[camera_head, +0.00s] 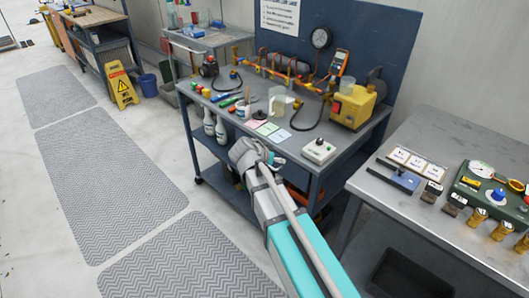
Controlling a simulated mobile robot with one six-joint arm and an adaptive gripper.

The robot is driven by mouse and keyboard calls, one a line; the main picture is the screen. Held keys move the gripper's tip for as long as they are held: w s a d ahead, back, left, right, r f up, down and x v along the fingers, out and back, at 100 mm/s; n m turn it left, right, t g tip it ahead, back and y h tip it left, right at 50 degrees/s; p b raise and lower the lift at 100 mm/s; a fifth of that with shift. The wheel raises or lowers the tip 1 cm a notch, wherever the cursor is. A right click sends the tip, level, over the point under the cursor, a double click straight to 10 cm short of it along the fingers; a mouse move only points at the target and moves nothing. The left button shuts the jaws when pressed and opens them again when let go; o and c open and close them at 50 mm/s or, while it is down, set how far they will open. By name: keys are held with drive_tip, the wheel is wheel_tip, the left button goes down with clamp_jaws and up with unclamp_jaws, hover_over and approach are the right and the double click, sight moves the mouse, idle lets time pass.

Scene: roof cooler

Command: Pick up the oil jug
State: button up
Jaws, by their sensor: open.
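A clear jug (280,101), which looks like the oil jug, stands upright on the grey workbench (230,112), in front of the brass pipework. A little pale yellow liquid seems to show in it. My arm reaches up from the lower right to the bench's front edge. My gripper (243,153) is at its far end, nearer the camera than the jug and to its lower left in the picture, apart from it. It is open, with nothing seen in it; its fingers are small and hard to make out.
A yellow pump (353,106) and a white box (318,151) stand right of the jug. Hoses run behind.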

drive_tip(key=s+d+f+n+g+y, duration=0.2)
drive_tip(key=s+d, duration=0.4)
drive_tip(key=s, duration=0.3)
drive_tip(key=s+d+f+n+g+y, duration=0.3)
drive_tip(key=s+d+f+g+y, duration=0.1)
drive_tip(key=s+d, duration=0.3)
drive_tip(key=shift+s+f+g+y, duration=0.15)
drive_tip(key=shift+s+g+y, duration=0.3)
drive_tip(key=shift+s, duration=0.5)
